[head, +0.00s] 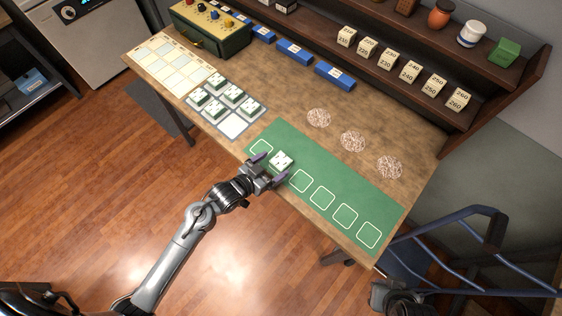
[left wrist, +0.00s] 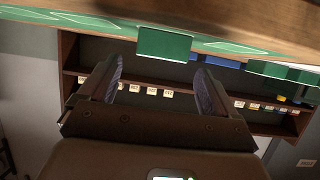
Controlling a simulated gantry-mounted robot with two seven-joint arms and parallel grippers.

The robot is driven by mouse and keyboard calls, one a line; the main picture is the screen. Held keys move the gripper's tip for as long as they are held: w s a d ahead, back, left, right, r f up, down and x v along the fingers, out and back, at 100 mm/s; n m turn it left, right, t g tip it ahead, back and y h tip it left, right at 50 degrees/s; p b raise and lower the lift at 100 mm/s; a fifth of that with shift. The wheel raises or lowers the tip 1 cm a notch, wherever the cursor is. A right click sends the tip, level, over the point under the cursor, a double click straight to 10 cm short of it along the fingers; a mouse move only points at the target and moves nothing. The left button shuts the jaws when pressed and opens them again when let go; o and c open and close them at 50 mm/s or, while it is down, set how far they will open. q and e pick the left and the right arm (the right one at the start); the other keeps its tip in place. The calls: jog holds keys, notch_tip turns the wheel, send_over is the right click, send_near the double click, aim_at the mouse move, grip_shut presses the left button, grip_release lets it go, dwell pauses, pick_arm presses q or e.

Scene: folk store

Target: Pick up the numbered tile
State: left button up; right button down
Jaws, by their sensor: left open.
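A numbered tile (head: 282,160), white on top with small dark marks and green below, lies on the green mat (head: 330,170) near its left end. My left gripper (head: 269,169) is open at the mat's front edge, fingers pointing toward the tile. In the head view the tile sits just beyond the fingertips. In the left wrist view a green tile side (left wrist: 165,44) shows ahead, between the two fingers (left wrist: 157,85) and apart from them. The marks on its top are too small to read.
Several similar tiles (head: 215,108) stand in a grey tray (head: 232,125) left of the mat. Outlined squares continue along the mat to the right. Three speckled discs (head: 353,141) lie behind it. A shelf (head: 400,85) with numbered blocks (head: 411,72) rises at the back.

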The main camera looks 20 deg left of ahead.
aim_at(280, 161)
pick_arm(q)
jog(key=shift+f+x, duration=0.15)
jog(key=shift+x, duration=1.15)
jog(key=shift+f+x, duration=0.15)
jog(key=shift+x, duration=1.2)
jog(key=shift+s, duration=0.15)
jog(key=c, duration=1.1)
jog(key=shift+c, duration=0.3)
jog(key=shift+r, duration=0.15)
